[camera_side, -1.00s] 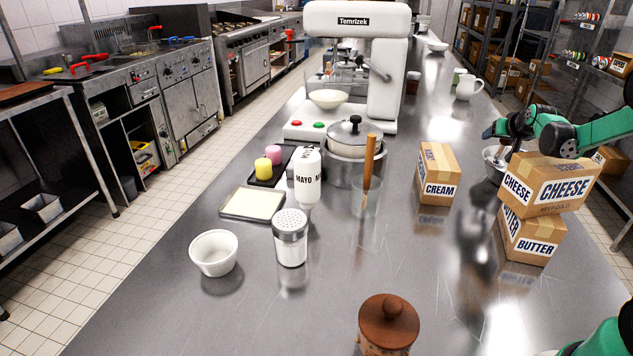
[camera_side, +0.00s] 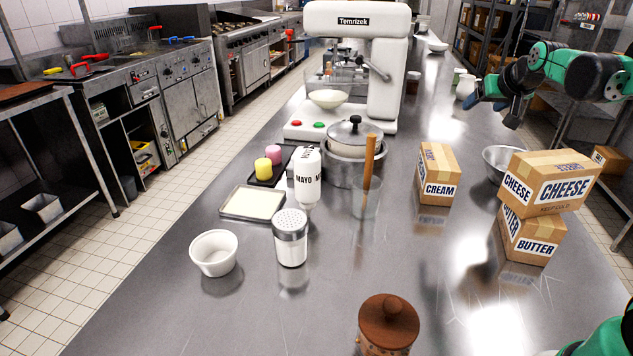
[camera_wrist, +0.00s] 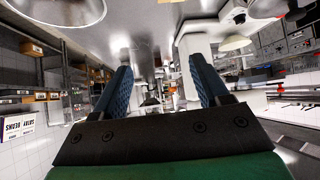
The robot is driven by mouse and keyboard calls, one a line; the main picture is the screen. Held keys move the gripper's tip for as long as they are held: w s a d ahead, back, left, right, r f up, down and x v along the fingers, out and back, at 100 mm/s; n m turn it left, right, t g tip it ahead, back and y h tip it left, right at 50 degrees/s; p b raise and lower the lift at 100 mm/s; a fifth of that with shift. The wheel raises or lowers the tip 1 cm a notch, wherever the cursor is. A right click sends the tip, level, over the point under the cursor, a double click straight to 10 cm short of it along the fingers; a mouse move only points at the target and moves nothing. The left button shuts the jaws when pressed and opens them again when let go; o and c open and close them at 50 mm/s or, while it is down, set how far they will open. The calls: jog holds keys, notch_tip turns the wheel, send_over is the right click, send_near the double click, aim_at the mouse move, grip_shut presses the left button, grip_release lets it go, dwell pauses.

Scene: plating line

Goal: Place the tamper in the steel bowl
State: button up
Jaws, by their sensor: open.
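The steel bowl (camera_side: 492,163) stands on the counter behind the cheese box, which hides part of it. I cannot clearly make out the tamper in either view, and the bowl's inside is too small and partly hidden to tell what lies in it. My gripper (camera_side: 497,104) is above the bowl, clear of its rim, with dark fingers. In the wrist view, my gripper (camera_wrist: 162,85) has its two blue fingers spread apart, with nothing between them.
The cheese box (camera_side: 551,184) sits on the butter box (camera_side: 531,236), in front of the bowl. The cream box (camera_side: 438,174) stands left of it. A wooden-handled stick (camera_side: 370,158) stands in a clear glass. A wooden-topped jar (camera_side: 387,325) is at the front.

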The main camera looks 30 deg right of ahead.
jog(key=s+a+f+n+y, duration=0.1)
jog(key=s+a+f+n, duration=0.1)
jog(key=a, duration=0.6)
jog(key=s+a+f+n+y, duration=0.2)
jog(key=s+a, duration=0.2)
jog(key=a, duration=0.4)
jog(key=s+a+f+n+g+y, duration=0.1)
jog(key=s+a+f+n+y, duration=0.1)
jog(key=a, duration=0.7)
jog(key=shift+s+f+n, duration=0.25)
jog(key=shift+s+n, duration=0.15)
jog(key=shift+s, duration=0.45)
